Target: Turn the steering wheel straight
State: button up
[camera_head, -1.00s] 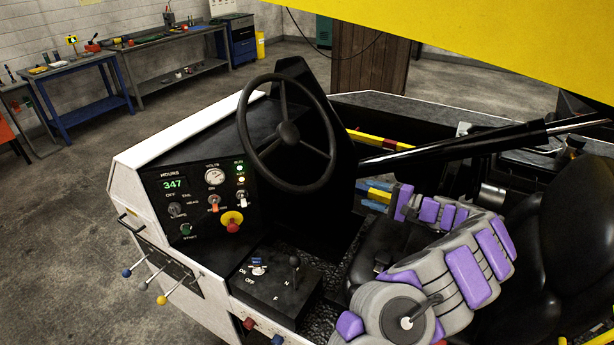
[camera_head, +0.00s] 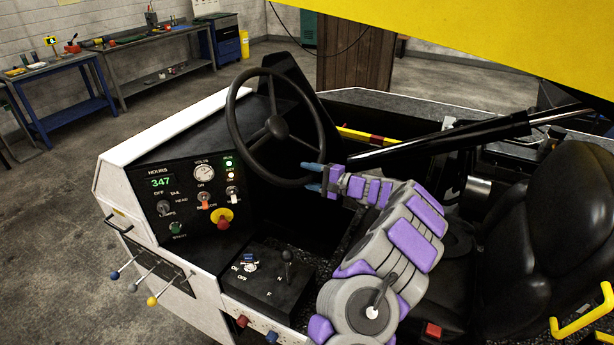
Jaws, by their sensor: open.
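The black steering wheel (camera_head: 276,127) stands tilted above the control panel, with three spokes meeting at a round hub. One spoke points up, one toward the lower right and one toward the lower left. My gripper (camera_head: 308,177) is at the wheel's lower right rim. Its two blue-grey fingers are apart, one above the other, with the rim close to or between them. I cannot tell whether they touch it.
The control panel (camera_head: 190,196) with switches and a red knob is left of the wheel. A shift lever (camera_head: 287,262) stands below. A black seat (camera_head: 555,220) is at right, a yellow beam (camera_head: 480,40) overhead.

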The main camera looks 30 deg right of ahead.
jog(key=shift+w+a+r, duration=0.1)
jog(key=shift+w+a, duration=0.55)
jog(key=shift+a, duration=0.35)
jog(key=shift+d+f, duration=0.2)
jog(key=shift+d, duration=0.7)
jog(key=shift+c, duration=0.3)
jog(key=shift+d, duration=0.25)
jog(key=shift+c, duration=0.8)
jog(key=shift+s+a+r, duration=0.1)
jog(key=shift+a+r, duration=0.05)
jog(key=shift+a, duration=0.6)
jog(key=c, duration=0.6)
jog(key=shift+c, duration=0.7)
jog(key=shift+d, duration=0.15)
grip_shut()
